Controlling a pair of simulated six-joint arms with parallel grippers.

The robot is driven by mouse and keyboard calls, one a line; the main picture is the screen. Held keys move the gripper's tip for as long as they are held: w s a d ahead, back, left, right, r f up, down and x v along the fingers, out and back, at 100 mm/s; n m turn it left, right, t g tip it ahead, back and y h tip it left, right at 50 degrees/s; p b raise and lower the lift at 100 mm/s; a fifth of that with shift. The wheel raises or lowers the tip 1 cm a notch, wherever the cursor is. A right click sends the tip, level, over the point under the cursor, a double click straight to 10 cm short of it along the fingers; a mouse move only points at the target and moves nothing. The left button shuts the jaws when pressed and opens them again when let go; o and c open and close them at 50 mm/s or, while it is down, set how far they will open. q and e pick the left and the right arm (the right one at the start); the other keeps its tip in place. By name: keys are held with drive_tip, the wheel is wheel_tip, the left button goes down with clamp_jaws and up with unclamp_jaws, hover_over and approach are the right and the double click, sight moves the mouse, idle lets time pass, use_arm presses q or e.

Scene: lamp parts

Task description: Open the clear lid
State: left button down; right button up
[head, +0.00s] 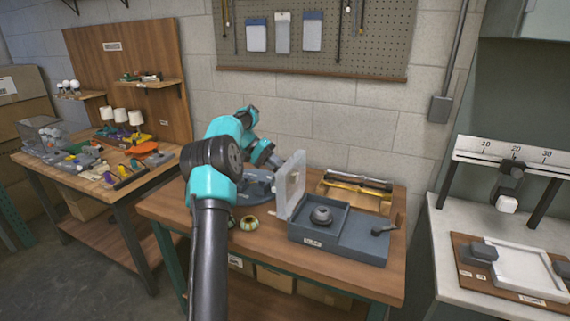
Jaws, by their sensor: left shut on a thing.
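The clear lid (292,185) stands roughly upright at the left side of a blue-grey box (340,247) on the middle table. A grey knob-like part (321,215) sits inside the open box. My left arm reaches in from the front left, and my left gripper (275,161) is at the lid's upper left. It is shut on the lid, though its fingertips are partly hidden behind the panel. My right gripper is out of view.
A striped ring (249,223) lies left of the box, and a tray with brass rods (357,184) lies behind it. A grey crank-like piece (384,230) is at the box's right. A left table (95,195) holds small lamps and parts. A white bench (440,225) stands right.

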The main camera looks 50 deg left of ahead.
use_arm(q)
drive_tip(key=shift+s+a+f, duration=0.25)
drive_tip(key=shift+a+f, duration=0.4)
drive_tip(key=shift+f, duration=0.25)
drive_tip(key=c, duration=1.5)
unclamp_jaws()
drive_tip(key=shift+w, duration=0.2)
drive_tip(key=o, duration=0.3)
drive_tip(key=shift+r, duration=0.1)
drive_tip(key=shift+o, duration=0.2)
drive_tip(key=shift+s+r, duration=0.1)
drive_tip(key=shift+a, duration=0.1)
drive_tip(key=v, duration=0.7)
drive_tip(key=shift+a, duration=0.15)
drive_tip(key=shift+r, duration=0.1)
drive_tip(key=shift+c, duration=0.5)
